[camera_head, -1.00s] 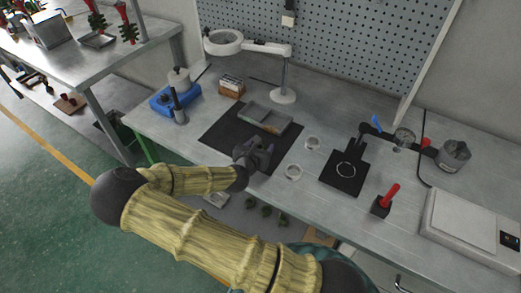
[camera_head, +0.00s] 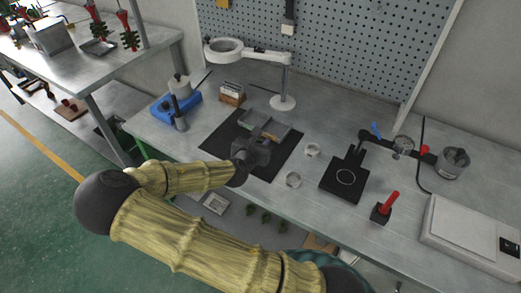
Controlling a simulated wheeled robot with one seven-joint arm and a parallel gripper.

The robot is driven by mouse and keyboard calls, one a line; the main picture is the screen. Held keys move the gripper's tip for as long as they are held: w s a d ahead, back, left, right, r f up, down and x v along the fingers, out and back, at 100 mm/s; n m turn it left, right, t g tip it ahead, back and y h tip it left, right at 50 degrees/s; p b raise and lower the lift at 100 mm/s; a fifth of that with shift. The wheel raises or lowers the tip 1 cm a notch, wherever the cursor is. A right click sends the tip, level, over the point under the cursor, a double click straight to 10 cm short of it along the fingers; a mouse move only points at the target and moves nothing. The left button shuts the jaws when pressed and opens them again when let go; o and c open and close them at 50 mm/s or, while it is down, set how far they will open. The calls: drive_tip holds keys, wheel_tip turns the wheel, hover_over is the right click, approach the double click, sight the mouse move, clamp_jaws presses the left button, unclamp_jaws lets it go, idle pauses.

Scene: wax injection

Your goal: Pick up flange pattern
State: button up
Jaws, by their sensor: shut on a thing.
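My gripper (camera_head: 262,133) reaches in from the lower left, with its fingertips at the shallow grey tray (camera_head: 283,130) on the black mat (camera_head: 222,143). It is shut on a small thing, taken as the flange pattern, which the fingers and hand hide. Its shape and colour cannot be made out. A tan strip shows in the tray beside the fingers. Two pale rings, one nearer (camera_head: 293,180) and one farther (camera_head: 312,150), lie on the bench right of the mat, apart from my gripper.
A blue device (camera_head: 165,108) and a small box (camera_head: 232,93) are to the left. A black plate (camera_head: 340,188), a red-handled tool (camera_head: 390,203) and a white machine (camera_head: 470,235) stand right. Bare bench lies between.

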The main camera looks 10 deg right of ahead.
sight(260, 141)
wheel_tip(260, 141, up, 4)
drive_tip(key=shift+r, duration=0.1)
idle(0.6)
drive_tip(key=shift+d+f, duration=0.1)
drive_tip(key=shift+f, duration=0.35)
wheel_tip(260, 141, down, 6)
drive_tip(key=n+t+y, duration=0.1)
drive_tip(key=n+y, duration=0.2)
drive_tip(key=shift+w+t, duration=0.15)
drive_tip(key=shift+t, duration=0.15)
drive_tip(key=shift+f, duration=0.3)
